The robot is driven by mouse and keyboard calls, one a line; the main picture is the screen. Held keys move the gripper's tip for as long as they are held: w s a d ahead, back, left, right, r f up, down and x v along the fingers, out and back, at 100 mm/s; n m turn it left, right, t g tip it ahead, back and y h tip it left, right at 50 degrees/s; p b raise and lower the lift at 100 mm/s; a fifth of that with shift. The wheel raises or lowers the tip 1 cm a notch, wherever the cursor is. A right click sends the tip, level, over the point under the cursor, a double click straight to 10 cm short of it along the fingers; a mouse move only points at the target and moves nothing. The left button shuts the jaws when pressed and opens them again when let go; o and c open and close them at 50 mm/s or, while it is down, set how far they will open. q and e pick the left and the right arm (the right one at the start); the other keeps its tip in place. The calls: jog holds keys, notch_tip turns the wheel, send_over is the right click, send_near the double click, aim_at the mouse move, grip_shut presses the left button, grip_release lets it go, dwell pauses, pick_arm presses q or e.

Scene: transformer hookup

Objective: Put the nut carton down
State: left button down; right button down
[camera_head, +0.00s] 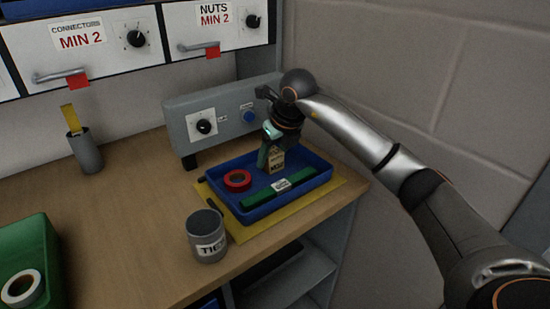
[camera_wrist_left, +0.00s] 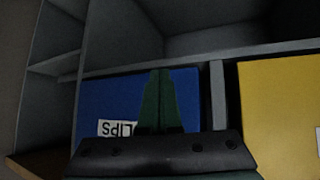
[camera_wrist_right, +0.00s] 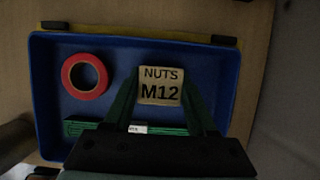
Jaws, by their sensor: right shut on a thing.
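The nut carton (camera_head: 275,161) is a small tan box marked NUTS M12 in the right wrist view (camera_wrist_right: 160,88). My right gripper (camera_head: 268,150) is shut on it from above, with a green finger on each side. The carton is inside the outline of the blue tray (camera_head: 211,182), at its back right part. Whether its bottom touches the tray floor cannot be seen. My left gripper (camera_wrist_left: 160,98) shows only in the left wrist view, its green fingers together and empty, in front of a blue bin (camera_wrist_left: 95,100).
A red tape ring (camera_head: 237,180) and a green bar (camera_head: 262,195) lie in the tray, on a yellow mat (camera_head: 333,185). A grey panel box (camera_head: 185,145) stands behind. A grey can (camera_head: 206,238) stands in front. A green bin (camera_head: 50,262) is at left; the bench between is clear.

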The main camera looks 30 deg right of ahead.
jog(key=shift+a, duration=0.1)
jog(key=shift+c, duration=1)
grip_release()
jog(key=p+v, duration=0.1)
jog(key=v, duration=1.1)
jog(key=shift+p, duration=0.35)
jog(key=shift+w+r, duration=0.1)
